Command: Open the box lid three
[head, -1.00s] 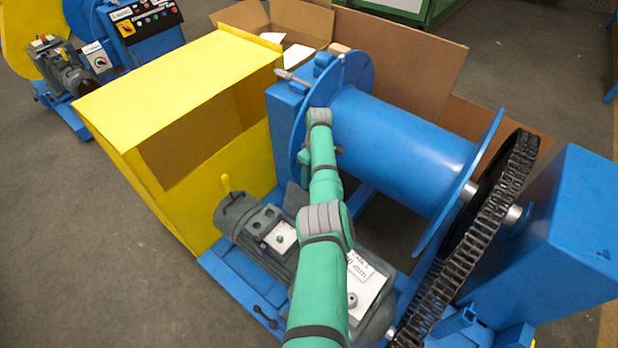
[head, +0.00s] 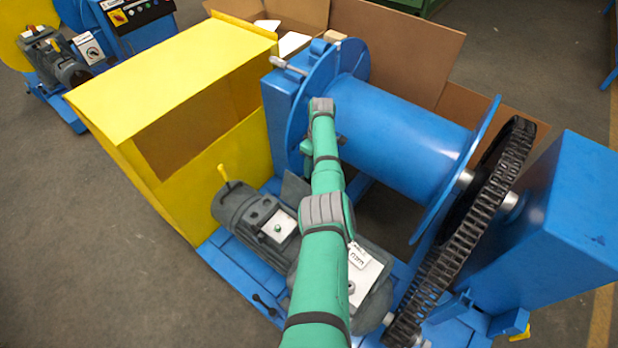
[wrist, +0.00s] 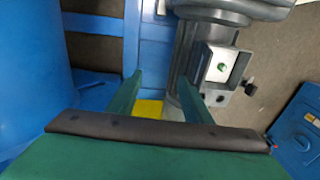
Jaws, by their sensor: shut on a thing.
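An open cardboard box stands behind the drum in the head view, with a tall flap (head: 405,50) upright and another flap (head: 495,115) lower at the right. The grey motor (head: 240,208) carries a small box with a pale cover and green button (head: 278,228); this cover also shows in the wrist view (wrist: 221,66), right of my gripper. Nothing shows which lid is number three. My gripper (wrist: 160,80) has two green fingers, apart, over the blue frame and beside the motor. What lies between them is hard to make out.
A large blue drum (head: 400,140) and a black chain (head: 480,215) are right of my arm. A yellow guard box (head: 165,70) is at the left. A blue housing (head: 560,220) stands at the right. Grey floor (head: 80,230) is open at the left.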

